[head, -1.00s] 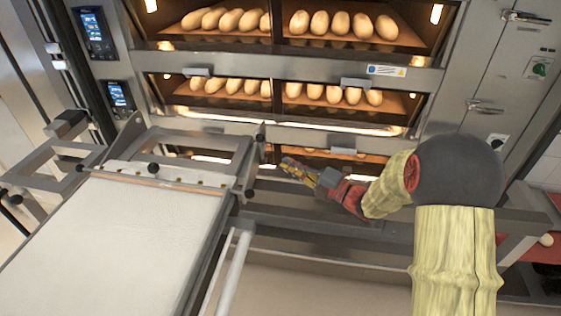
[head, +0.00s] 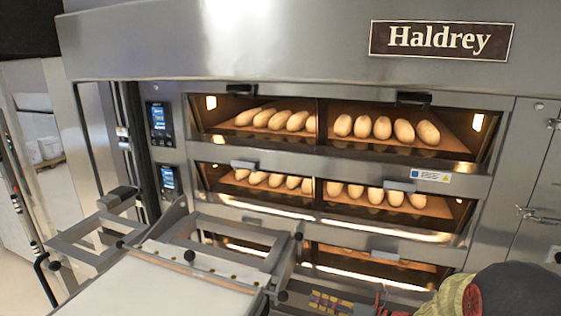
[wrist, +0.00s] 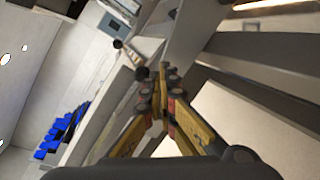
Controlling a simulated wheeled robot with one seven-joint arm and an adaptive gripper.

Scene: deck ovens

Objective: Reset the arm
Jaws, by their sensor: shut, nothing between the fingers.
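My gripper (wrist: 160,90) shows in the wrist view with its yellow and dark fingers meeting at the tips, shut and empty. In the head view its yellow and red part (head: 330,302) is at the bottom edge, in front of the lowest oven deck and right of the loader. My arm (head: 500,292) enters at the bottom right corner, and most of it is cut off by the frame.
The deck oven (head: 345,205) stands ahead, with loaves on its upper and middle decks. A loader with a white belt (head: 150,290) and metal frame stands at the left, close to my gripper. Control panels (head: 160,123) are left of the decks.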

